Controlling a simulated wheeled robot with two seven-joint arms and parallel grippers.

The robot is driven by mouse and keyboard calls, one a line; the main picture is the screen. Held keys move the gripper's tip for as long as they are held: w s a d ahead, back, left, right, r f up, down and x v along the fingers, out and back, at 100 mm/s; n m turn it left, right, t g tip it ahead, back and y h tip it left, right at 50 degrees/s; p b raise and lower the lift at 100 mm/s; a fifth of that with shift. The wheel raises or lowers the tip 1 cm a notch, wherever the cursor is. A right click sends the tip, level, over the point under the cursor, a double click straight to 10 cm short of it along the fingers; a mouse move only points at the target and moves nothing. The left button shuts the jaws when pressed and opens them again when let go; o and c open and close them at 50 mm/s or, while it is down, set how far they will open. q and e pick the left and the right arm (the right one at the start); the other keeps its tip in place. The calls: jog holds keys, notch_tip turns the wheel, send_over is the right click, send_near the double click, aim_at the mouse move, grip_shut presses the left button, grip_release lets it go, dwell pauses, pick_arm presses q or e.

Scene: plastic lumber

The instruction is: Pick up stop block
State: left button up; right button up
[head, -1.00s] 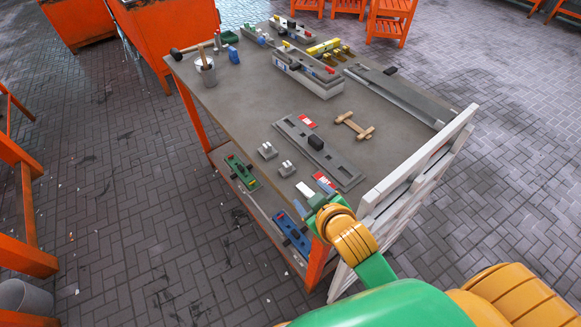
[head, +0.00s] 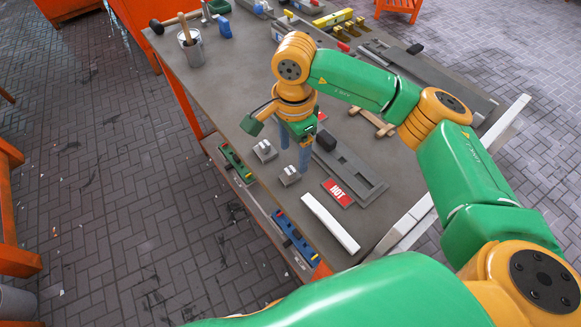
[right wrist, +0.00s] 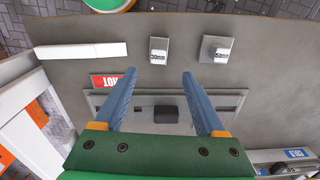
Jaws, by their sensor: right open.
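Two small grey stepped blocks with white labels stand near the table's front edge, and either could be the stop block. In the head view one is at the back (head: 264,151) and one nearer (head: 289,177). In the right wrist view their labels appear to read 30mm on the left block (right wrist: 159,50) and 50mm on the right block (right wrist: 216,49). My right gripper (head: 294,156) points down beside them, open and empty. In the wrist view its fingertips (right wrist: 160,74) are apart, with the left block seen between and beyond them. My left gripper is not in view.
A grey slotted fixture (head: 352,170) with a black block (head: 325,140) lies behind the gripper. A red HOT card (head: 337,192) and a white bar (head: 330,222) lie nearer. A wooden piece (head: 372,121) is behind. A bucket (head: 191,47) stands far left. Bare table lies left of the blocks.

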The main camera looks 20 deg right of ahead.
aim_at(289, 171)
jog(key=shift+s+a+f+p, duration=0.3)
jog(key=shift+f+p, duration=0.2)
jog(key=shift+s+a+f+p, duration=0.25)
jog(key=shift+f+p, duration=0.2)
jog(key=shift+f, duration=0.05)
notch_tip(289, 171, down, 4)
jog(key=shift+w+a+r+p, duration=0.15)
jog(key=shift+r+p, duration=0.1)
jog(key=shift+p, duration=0.1)
jog(key=shift+w+f, duration=0.1)
jog(key=shift+f, duration=0.25)
jog(key=shift+r, duration=0.1)
grip_shut()
